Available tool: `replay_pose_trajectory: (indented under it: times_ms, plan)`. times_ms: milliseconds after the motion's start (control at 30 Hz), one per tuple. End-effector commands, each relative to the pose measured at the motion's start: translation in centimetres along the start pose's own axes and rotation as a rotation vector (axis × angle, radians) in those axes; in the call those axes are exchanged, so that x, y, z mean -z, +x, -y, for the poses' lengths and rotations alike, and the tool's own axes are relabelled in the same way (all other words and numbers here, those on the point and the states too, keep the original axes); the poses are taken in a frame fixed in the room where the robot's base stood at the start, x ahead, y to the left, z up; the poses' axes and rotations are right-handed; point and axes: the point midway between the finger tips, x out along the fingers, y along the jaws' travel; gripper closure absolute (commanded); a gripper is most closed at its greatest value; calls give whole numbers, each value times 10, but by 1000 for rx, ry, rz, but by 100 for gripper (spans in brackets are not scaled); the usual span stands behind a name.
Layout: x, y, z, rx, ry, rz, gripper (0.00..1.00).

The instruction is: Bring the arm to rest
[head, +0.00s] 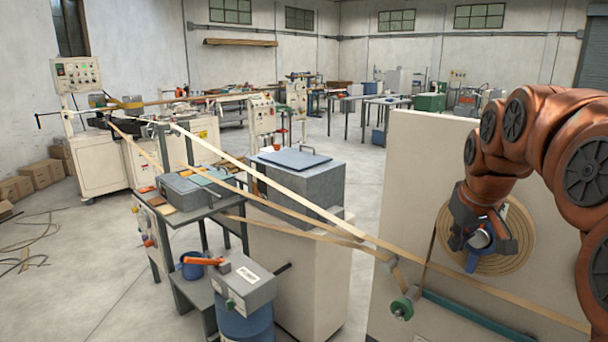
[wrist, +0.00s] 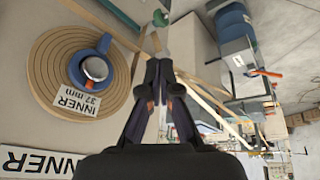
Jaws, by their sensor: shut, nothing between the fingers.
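My copper-coloured arm (head: 545,125) reaches in from the right in the head view and bends down in front of the pale panel (head: 420,170). My dark gripper (head: 458,242) hangs in front of the wound coil (head: 515,255) on that panel. In the wrist view my gripper (wrist: 159,68) has its fingers together, with nothing held. The coil (wrist: 45,60) lies left of the fingers, with a blue hub (wrist: 78,70) and a label reading "INNER 37 mm" (wrist: 76,101). The fingers look clear of the coil. The arm partly hides the coil in the head view.
Pale strips (head: 285,183) run diagonally across to the panel. A green roller (head: 402,308) sits low at its left edge; it also shows beyond my fingertips (wrist: 160,18). A grey machine box (head: 300,180) and a bench with tools stand left. Open floor (head: 60,285) lies far left.

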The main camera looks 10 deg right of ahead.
Motion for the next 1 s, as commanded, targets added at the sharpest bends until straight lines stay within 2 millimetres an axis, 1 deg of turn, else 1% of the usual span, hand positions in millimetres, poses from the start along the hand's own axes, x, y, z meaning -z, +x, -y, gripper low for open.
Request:
replay_pose_trajectory:
  times_ms: [33,67,100,167,200,267,300,367,400,467,500,567,600,667,700,800,900,1000]
  plan:
    - [-12,4,28,24,-26,27,100]
    - [-19,6,42,36,-36,42,100]
    - [-30,11,60,52,-49,68,100]
    - [-47,15,86,74,-65,100,100]
    - [-61,18,102,87,-77,126,100]
    - [-81,23,124,102,-91,163,100]
    - [-97,26,138,112,-100,191,100]
    - [-119,28,156,123,-111,226,100]
    - [-137,32,168,131,-117,256,100]
    - [-161,34,183,137,-124,295,100]
    - [-179,36,191,140,-129,323,100]
    - [-205,39,202,143,-133,361,100]
    - [-223,41,209,143,-134,390,100]
    - [-245,43,216,144,-134,422,100]
    - [-260,44,219,141,-133,445,100]
    - [-288,46,226,136,-128,486,100]
    - [-306,48,228,133,-126,514,100]
    - [-312,48,229,131,-123,523,100]
